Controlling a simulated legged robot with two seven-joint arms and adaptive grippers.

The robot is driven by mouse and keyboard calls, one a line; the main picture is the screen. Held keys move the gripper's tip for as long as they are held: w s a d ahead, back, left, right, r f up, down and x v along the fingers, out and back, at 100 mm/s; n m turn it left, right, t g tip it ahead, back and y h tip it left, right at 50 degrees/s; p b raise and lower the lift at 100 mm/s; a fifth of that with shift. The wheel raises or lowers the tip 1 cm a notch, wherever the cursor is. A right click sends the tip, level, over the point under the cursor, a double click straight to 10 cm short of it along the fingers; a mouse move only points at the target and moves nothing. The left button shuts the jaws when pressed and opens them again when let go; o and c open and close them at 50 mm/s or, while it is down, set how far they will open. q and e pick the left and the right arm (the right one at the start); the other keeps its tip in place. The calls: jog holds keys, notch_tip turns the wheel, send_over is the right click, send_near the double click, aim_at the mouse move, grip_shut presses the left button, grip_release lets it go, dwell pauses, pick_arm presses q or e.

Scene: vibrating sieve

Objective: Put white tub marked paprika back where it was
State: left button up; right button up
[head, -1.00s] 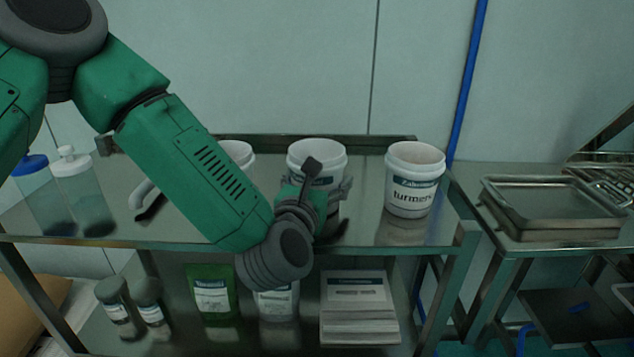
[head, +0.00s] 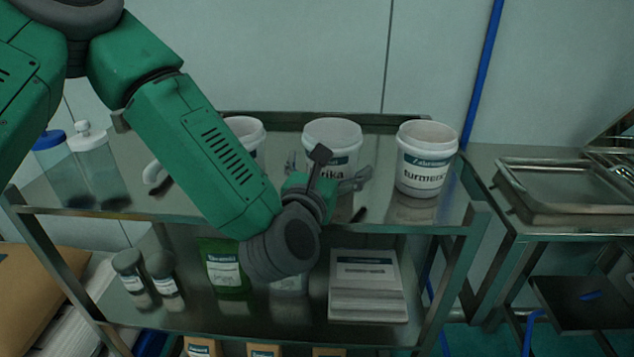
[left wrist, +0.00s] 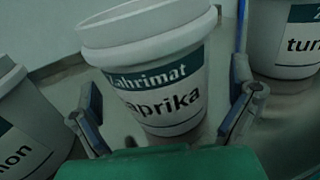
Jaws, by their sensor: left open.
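The white tub marked paprika (head: 332,137) stands upright on the upper shelf (head: 385,212) of the metal rack, between two other white tubs. In the left wrist view the paprika tub (left wrist: 150,75) fills the middle, its label facing the camera. My left gripper (head: 328,176) is open in front of the tub, its fingers spread to either side. In the left wrist view the fingers of my left gripper (left wrist: 165,120) flank the tub with gaps visible. My right gripper is not in view.
The turmeric tub (head: 426,160) stands to the right; another white tub (head: 244,132) is partly behind my arm on the left. Two bottles (head: 95,165) stand at the shelf's left end. A side table with a metal tray (head: 560,185) is at the right.

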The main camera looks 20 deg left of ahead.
pick_arm(q)
jog(key=s, duration=0.9)
jog(key=shift+s+a+r, duration=0.1)
jog(key=shift+s+a, duration=0.1)
jog(key=shift+d, duration=0.1)
jog(key=shift+d, duration=0.1)
